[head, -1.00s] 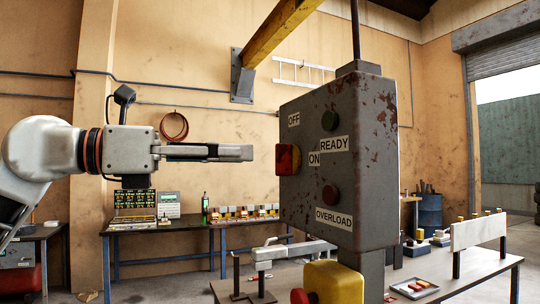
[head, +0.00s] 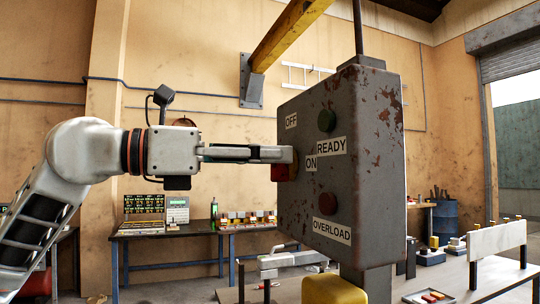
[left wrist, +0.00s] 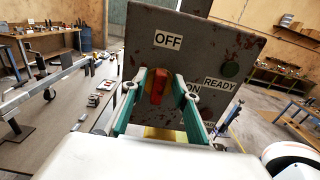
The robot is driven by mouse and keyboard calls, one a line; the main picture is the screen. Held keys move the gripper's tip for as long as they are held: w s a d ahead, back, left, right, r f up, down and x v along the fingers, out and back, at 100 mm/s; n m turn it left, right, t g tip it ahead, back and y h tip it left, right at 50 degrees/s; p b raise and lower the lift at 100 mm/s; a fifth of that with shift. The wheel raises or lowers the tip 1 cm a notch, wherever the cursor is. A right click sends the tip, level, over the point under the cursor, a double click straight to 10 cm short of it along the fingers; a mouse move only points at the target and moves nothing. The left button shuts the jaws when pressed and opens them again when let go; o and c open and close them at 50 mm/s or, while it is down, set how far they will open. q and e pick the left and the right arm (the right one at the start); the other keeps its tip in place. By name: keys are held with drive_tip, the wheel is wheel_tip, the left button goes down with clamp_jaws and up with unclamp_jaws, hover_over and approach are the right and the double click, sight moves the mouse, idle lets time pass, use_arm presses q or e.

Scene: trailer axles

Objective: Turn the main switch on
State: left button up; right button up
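The main switch is a red handle (head: 283,172) on the side of a rusty grey control box (head: 345,140), by the OFF label (head: 291,120) and the ON label (head: 310,163). In the left wrist view the red handle (left wrist: 157,88) stands nearly upright, pointing toward the OFF label (left wrist: 168,40). My left gripper (head: 280,154) is at the switch, covering its upper part in the head view. In the left wrist view its green fingers (left wrist: 162,92) are apart, with the handle between them, closer to the left finger. Contact cannot be told. My right gripper is out of view.
The box also carries a green lamp (head: 326,120) and a red lamp (head: 328,199). A yellow box (head: 333,290) is below it. A table with a tray (head: 428,297) is at lower right. A workbench (head: 180,234) stands by the back wall.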

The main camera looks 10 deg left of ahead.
use_arm(q)
clamp_jaws()
drive_tip(key=m, duration=0.6)
drive_tip(key=f+m+p, duration=0.1)
drive_tip(key=m, duration=0.5)
drive_tip(key=s+m, duration=0.1)
drive_tip(key=m, duration=0.4)
drive_tip(key=shift+s+d+f+m, duration=0.1)
drive_tip(key=shift+d+f+m, duration=0.05)
drive_tip(key=shift+d+m, duration=0.25)
idle(0.6)
unclamp_jaws()
